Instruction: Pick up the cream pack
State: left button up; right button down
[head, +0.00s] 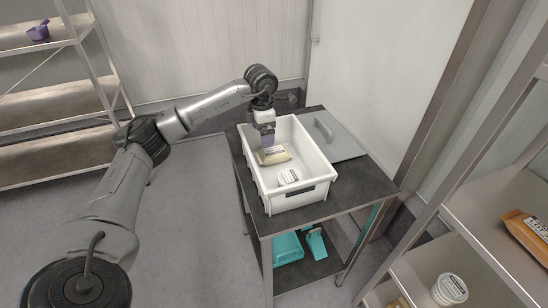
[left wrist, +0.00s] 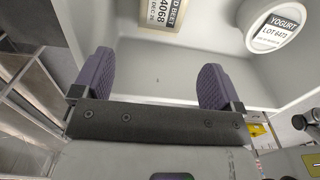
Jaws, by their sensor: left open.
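The cream pack (head: 275,156) lies flat in the white crate (head: 311,183) on the dark table. Part of it, with a printed label, shows at the top edge of the left wrist view (left wrist: 158,14). My left gripper (head: 267,140) reaches down into the crate, right by the pack. In the left wrist view its two purple fingers (left wrist: 154,72) are wide apart with nothing between them, and the pack lies beyond their tips. Whether the fingers touch it I cannot tell. My right gripper is not in view.
A white yogurt tub (head: 289,176) stands in the crate near the pack and also shows in the left wrist view (left wrist: 271,26). The crate walls surround the gripper. A grey lid (head: 328,138) lies beside the crate. Shelves stand left and right; an orange pack (head: 527,234) is on the right one.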

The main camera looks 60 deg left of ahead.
aim_at(264, 153)
pick_arm(q)
notch_tip(264, 153, down, 5)
jog(key=shift+b, duration=0.6)
notch_tip(264, 153, down, 4)
jog(key=shift+w+f+b, duration=0.1)
jog(key=shift+f+b, duration=0.05)
jog(key=shift+b, duration=0.95)
jog(key=shift+f, duration=0.5)
jog(key=shift+r, duration=0.1)
jog(key=c, duration=1.1)
jog(key=shift+c, duration=0.2)
jog(key=shift+r, duration=0.1)
